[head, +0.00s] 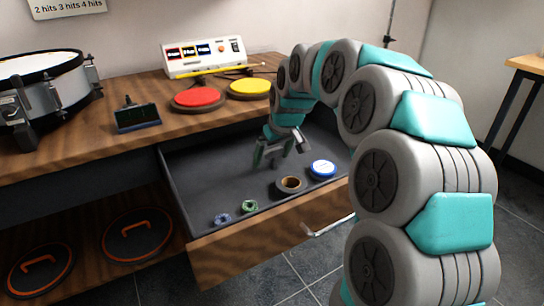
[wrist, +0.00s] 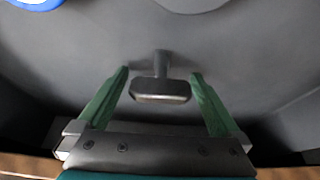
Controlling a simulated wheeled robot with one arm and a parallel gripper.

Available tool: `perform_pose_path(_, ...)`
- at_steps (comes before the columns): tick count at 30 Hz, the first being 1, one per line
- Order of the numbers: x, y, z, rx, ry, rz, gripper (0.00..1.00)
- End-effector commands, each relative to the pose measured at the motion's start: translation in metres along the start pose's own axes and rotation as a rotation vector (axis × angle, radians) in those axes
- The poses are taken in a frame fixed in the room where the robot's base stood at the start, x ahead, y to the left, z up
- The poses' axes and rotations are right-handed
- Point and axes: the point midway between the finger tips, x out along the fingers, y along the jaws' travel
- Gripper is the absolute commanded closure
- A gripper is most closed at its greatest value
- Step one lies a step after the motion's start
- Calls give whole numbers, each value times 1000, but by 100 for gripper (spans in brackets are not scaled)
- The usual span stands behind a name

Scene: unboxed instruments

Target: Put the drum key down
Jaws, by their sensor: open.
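The drum key (wrist: 160,92) is a small dark metal T shape in the wrist view, seen against the grey floor of the open drawer (head: 215,160). My gripper (wrist: 160,73) is open, with one green finger on each side of the key and a gap at both sides. Whether the key stands or lies on the floor is hard to tell. In the head view my gripper (head: 282,158) is low inside the drawer, toward its back, and the key cannot be made out there.
The drawer also holds a blue-and-white round tin (head: 323,168), a brown tape roll (head: 289,184), a green ring (head: 250,206) and a blue ring (head: 222,219). The desk above bears red (head: 197,97) and yellow (head: 249,87) pads and a snare drum (head: 48,85).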

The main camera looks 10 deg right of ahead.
Motion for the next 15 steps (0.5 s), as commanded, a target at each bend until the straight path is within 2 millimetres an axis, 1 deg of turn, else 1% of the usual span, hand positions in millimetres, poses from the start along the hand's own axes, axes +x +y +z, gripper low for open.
perform_pose_path(5, -25, 0, -1, 0, 5, 1, 0)
perform_pose_path(9, -56, 1, -3, 0, 10, 3, 0)
perform_pose_path(15, -93, 0, -1, -1, 4, 0, 0)
